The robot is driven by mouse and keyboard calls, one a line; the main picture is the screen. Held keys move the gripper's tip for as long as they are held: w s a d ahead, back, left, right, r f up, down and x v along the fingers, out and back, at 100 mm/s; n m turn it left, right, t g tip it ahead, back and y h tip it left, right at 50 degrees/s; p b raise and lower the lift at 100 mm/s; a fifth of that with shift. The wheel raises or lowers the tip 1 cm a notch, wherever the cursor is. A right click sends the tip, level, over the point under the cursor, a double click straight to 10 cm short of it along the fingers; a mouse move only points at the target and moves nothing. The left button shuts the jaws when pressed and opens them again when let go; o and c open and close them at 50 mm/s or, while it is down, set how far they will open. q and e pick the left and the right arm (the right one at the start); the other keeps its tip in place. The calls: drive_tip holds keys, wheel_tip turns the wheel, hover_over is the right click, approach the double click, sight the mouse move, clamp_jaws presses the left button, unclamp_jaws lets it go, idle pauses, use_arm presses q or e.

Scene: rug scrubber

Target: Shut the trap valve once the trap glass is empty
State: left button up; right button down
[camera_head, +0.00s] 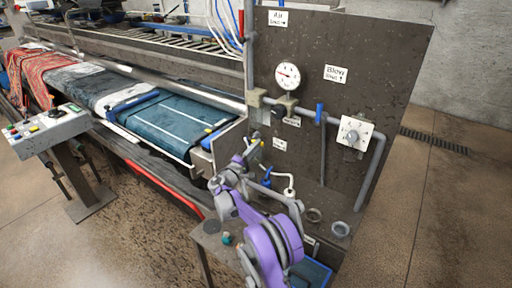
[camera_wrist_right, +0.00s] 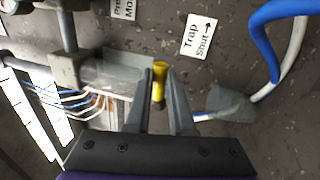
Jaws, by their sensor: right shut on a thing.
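My right gripper (camera_wrist_right: 160,74) is shut on a small yellow handle (camera_wrist_right: 158,82), which I take to be the trap valve's, in the right wrist view. The "Trap Shut" label (camera_wrist_right: 197,36) with its arrow is on the board beside it. A clear cylinder (camera_wrist_right: 102,74), likely the trap glass, is left of the fingers. I see no clear liquid in it, but its far end is partly hidden by a finger. In the head view my right gripper (camera_head: 252,146) is at the board, left of the small trap label (camera_head: 280,144). My left gripper is not in view.
The dark board (camera_head: 345,80) carries a gauge (camera_head: 288,76), a grey pipe (camera_head: 374,165), a blue lever (camera_head: 319,113) and a white dial (camera_head: 355,132). A blue and white hose (camera_wrist_right: 262,45) runs right of my fingers. The rug machine (camera_head: 170,120) stands to the left.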

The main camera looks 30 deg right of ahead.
drive_tip(key=shift+f+m, duration=0.2)
drive_tip(key=shift+m, duration=0.4)
drive_tip(key=c, duration=0.8)
unclamp_jaws()
drive_tip(key=b+v, duration=0.1)
drive_tip(key=v, duration=1)
drive_tip(key=shift+w, duration=0.1)
drive_tip(key=b+v, duration=0.2)
drive_tip(key=v, duration=0.7)
drive_tip(key=shift+b, duration=0.35)
